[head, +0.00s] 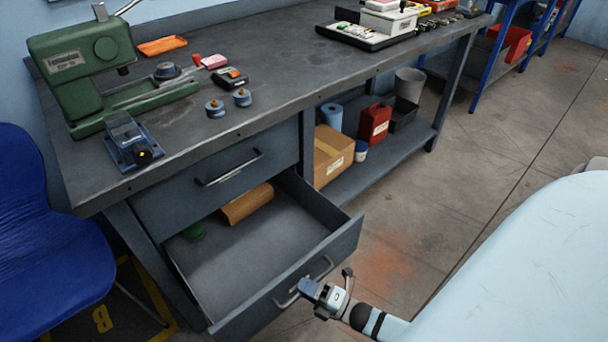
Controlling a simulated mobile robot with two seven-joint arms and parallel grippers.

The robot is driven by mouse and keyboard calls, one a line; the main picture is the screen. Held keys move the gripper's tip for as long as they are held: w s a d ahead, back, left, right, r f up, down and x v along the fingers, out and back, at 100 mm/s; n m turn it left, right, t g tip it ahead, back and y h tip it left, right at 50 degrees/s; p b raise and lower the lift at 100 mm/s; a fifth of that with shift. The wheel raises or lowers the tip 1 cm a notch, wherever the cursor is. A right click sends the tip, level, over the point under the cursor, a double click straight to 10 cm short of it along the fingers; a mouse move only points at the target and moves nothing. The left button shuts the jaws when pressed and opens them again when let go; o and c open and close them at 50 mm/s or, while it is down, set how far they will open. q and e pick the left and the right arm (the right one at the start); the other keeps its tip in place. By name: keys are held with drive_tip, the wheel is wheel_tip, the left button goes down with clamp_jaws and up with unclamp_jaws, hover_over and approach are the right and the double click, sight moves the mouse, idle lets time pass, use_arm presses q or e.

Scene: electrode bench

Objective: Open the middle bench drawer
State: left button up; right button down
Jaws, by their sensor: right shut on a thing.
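The grey bench has a top drawer (215,172), which is closed. The drawer directly below it, the middle drawer (250,252), stands pulled well out, and its inside shows. The fingertips partly hide the handle. Anything below the open drawer is hidden. My left gripper is not in view.
A green press (82,62), a blue-grey device (130,143) and small parts stand on the worktop (290,75). A cardboard box (332,157) and red can (375,123) sit on the lower shelf. A blue chair (45,225) is at left. Floor at right is clear.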

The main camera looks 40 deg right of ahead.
drive_tip(key=c, duration=1.4)
unclamp_jaws()
drive_tip(key=shift+c, duration=0.2)
drive_tip(key=shift+s, duration=0.1)
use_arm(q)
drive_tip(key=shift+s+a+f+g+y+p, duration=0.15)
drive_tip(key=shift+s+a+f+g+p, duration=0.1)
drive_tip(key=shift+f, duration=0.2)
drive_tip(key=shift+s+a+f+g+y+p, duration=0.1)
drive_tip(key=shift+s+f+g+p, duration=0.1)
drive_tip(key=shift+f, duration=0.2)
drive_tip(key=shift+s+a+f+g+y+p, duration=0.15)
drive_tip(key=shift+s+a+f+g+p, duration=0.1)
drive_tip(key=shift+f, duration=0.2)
use_arm(e)
drive_tip(key=v, duration=1.3)
drive_tip(key=shift+s+d, duration=0.2)
drive_tip(key=shift+s, duration=0.05)
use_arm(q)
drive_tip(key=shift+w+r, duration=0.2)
